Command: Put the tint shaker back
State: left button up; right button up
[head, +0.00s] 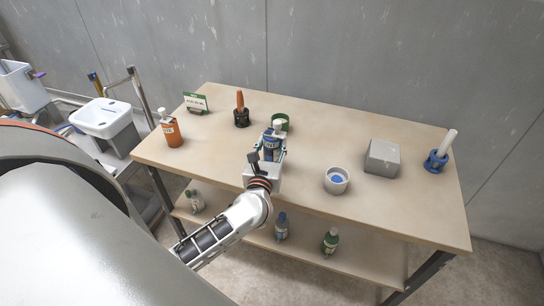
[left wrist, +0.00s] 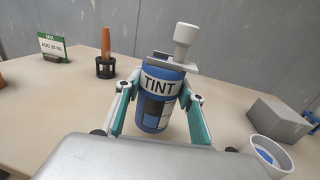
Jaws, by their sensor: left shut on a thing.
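The tint shaker is a blue bottle with a white TINT label and a white cap (head: 271,146); it also shows upright in the left wrist view (left wrist: 158,98). My left gripper (head: 268,158) is shut on its body, with a finger on each side in the left wrist view (left wrist: 158,105). Whether its base touches the table I cannot tell. A green ring-shaped holder (head: 283,119) stands just behind the shaker, partly hidden by it. My right gripper is not in view.
On the table (head: 310,133) stand an orange bottle (head: 173,133), a sign (head: 196,103), a dark holder with an orange-brown stick (head: 241,117), a white cup with blue contents (head: 336,187), a grey block (head: 382,158) and a blue holder with a white rod (head: 436,162). Bottles stand on the lower shelf.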

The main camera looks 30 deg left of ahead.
aim_at(271, 160)
pick_arm(q)
jog(key=shift+f, duration=0.25)
notch_tip(271, 160, down, 4)
jog(key=shift+f+b, duration=0.15)
jog(key=shift+b, duration=0.4)
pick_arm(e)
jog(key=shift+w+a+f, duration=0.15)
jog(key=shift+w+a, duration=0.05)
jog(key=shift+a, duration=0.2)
pick_arm(q)
jog(key=shift+f, duration=0.1)
jog(key=o, duration=1.2)
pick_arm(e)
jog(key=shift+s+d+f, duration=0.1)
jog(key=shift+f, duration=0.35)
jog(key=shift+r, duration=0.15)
